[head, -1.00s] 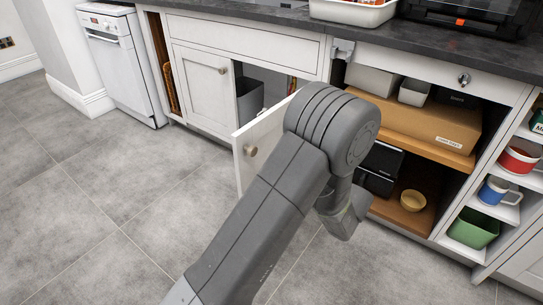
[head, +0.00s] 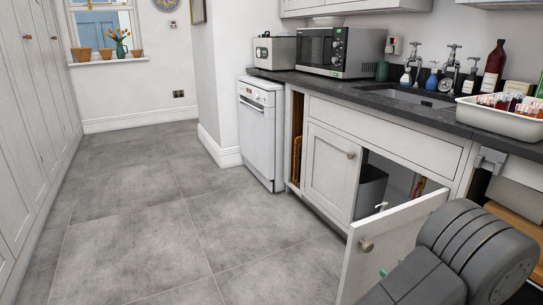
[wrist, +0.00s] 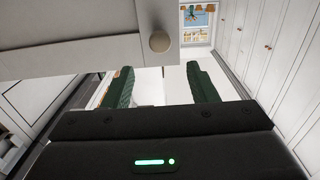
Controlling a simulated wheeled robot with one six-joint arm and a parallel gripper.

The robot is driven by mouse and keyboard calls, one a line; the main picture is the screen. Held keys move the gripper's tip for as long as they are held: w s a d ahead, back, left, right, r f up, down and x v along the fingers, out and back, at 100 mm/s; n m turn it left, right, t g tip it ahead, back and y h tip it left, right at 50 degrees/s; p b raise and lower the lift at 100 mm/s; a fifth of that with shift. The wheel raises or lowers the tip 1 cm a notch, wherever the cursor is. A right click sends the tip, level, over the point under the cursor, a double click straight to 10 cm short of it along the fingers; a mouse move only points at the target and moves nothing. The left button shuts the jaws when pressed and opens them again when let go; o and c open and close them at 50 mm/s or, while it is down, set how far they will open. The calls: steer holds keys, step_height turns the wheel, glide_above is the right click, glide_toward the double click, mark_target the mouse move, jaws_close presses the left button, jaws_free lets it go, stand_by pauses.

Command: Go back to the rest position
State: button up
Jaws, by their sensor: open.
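My gripper (wrist: 162,82) is open in the wrist view, with its two dark green fingers apart and nothing between them. In the head view my arm fills the lower right corner, and the gripper is mostly hidden there. In the wrist view the door's panel (wrist: 80,28) and knob (wrist: 159,43) are close above the fingers; I cannot tell whether anything touches.
A grey bin (head: 370,190) shows inside the open cabinet. A white dishwasher (head: 262,130) stands farther left. The dark worktop (head: 350,103) holds a microwave (head: 340,50) and a white tray (head: 500,119). The grey floor (head: 150,220) at left is clear, up to tall white cupboards (head: 30,120).

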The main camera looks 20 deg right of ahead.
steer(key=w, duration=0.3)
steer(key=w+b, duration=0.1)
steer(key=w, duration=0.2)
steer(key=w+b, duration=0.1)
steer(key=w, duration=0.2)
steer(key=shift+w+a, duration=0.3)
steer(key=shift+a, duration=0.05)
steer(key=shift+s, duration=0.1)
steer(key=p, duration=0.4)
glide_toward(369, 248)
steer(key=w+b, duration=0.2)
steer(key=w, duration=0.2)
steer(key=w+b, duration=0.2)
steer(key=w, duration=0.3)
steer(key=shift+w+a+f, duration=0.15)
steer(key=shift+w+f, duration=0.1)
steer(key=shift+w+a+r+b, duration=0.1)
steer(key=shift+w+a+b, duration=0.1)
steer(key=shift+w+b, duration=0.15)
steer(key=shift+w+d+m+h, duration=0.15)
steer(key=shift+w+m+h, duration=0.15)
steer(key=shift+w+h, duration=0.1)
